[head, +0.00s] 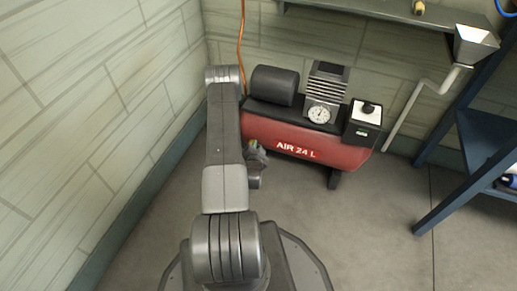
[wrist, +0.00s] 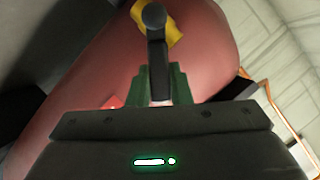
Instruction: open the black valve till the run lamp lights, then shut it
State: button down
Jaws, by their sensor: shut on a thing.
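The red compressor tank (head: 345,157), marked AIR 24 L, stands against the back wall. In the wrist view, the black valve (wrist: 154,18) shows as a dark stem with a round end in front of the tank (wrist: 215,50). My gripper (wrist: 158,75) has its green fingers shut on the valve's stem. In the head view my gripper (head: 257,152) is at the tank's left end, and my arm hides much of that end and the valve. A small pale green mark (head: 363,132) shows on the black box (head: 361,118); I cannot tell if it is a lit run lamp.
A black motor (head: 275,85), a finned block (head: 327,82) and a round gauge (head: 319,114) sit on the tank. A yellow piece (wrist: 173,30) is behind the valve. A blue rack (head: 470,150) stands right. An orange hose (head: 241,40) hangs at the wall. The floor in front is clear.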

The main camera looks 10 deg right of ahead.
jog(key=shift+a+r+n, duration=0.1)
jog(key=shift+n, duration=0.2)
dwell(0.4)
jog(key=c, duration=1.3)
grip_release()
jog(key=p+v, duration=0.3)
jog(key=v, duration=1)
jog(key=shift+s+a+r+p, duration=0.25)
jog(key=shift+s+p, duration=0.05)
jog(key=shift+p, duration=0.05)
jog(key=shift+w, duration=0.1)
jog(key=b+x, duration=0.3)
jog(key=x, duration=1)
jog(key=shift+w+d+f+b, duration=0.25)
jog(key=shift+f+b, duration=0.05)
jog(key=shift+b, duration=0.1)
